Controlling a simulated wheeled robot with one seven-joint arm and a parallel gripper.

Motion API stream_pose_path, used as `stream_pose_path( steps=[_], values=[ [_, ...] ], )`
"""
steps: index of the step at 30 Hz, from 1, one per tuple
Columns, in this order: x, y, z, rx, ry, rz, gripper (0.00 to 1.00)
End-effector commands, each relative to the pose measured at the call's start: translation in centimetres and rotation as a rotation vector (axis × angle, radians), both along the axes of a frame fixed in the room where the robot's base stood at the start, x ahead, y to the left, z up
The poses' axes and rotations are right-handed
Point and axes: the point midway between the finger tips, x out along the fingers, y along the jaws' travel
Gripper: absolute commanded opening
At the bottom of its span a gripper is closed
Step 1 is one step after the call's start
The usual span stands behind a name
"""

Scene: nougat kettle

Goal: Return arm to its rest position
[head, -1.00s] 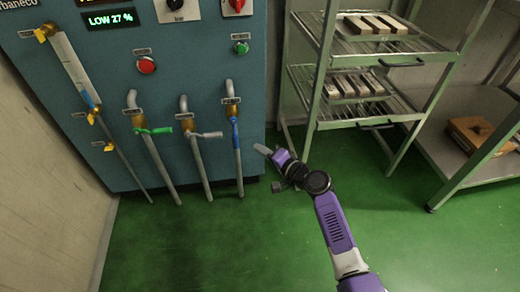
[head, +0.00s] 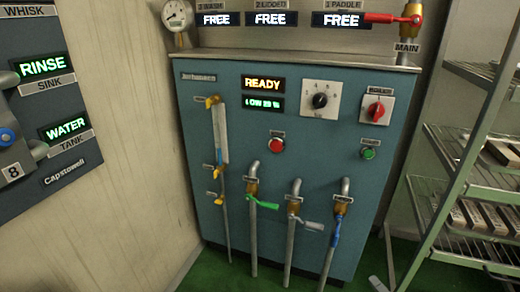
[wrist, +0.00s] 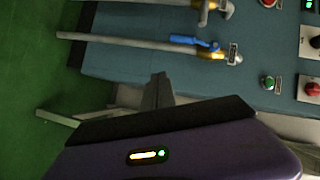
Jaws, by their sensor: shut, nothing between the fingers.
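My gripper (wrist: 158,88) is shut and empty in the wrist view, its dark fingers pointing up the picture. It is in front of the blue control cabinet (head: 225,105), apart from it as far as I can tell. The pipe with the blue-handled valve (wrist: 195,41) lies across the upper part of the wrist view; its blue handle (head: 335,235) also shows in the head view. In the head view most of my arm is out of the picture; a small grey piece at the bottom right may be its tip.
The cabinet has a red button (head: 277,145), a green button (head: 368,153) and a display reading READY (head: 264,84). A wire rack (head: 465,165) stands at right. A panel with RINSE (head: 43,66) and WATER displays is at left. Green floor (wrist: 35,70) is open beside the cabinet.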

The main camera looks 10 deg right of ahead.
Motion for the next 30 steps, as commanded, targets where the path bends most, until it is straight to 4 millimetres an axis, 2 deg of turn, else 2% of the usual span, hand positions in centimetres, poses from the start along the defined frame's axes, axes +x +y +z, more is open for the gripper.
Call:
stream_pose_path(
  steps=[3,7,9,13,17,20,30],
  values=[
    [0.0,-1.3,0.2,-0.037,0.004,-0.045,0.00],
    [-0.6,-3.2,1.9,-0.173,0.013,-0.120,0.00],
    [-2.0,-3.2,2.1,-0.267,0.036,-0.153,0.00],
    [-5.0,-1.7,2.7,-0.441,0.075,-0.184,0.00],
    [-8.5,0.8,3.6,-0.607,0.100,-0.183,0.00],
    [-11.4,3.5,4.9,-0.738,0.106,-0.163,0.00],
    [-20.7,13.4,11.0,-1.091,0.055,0.000,0.00]
  ],
)
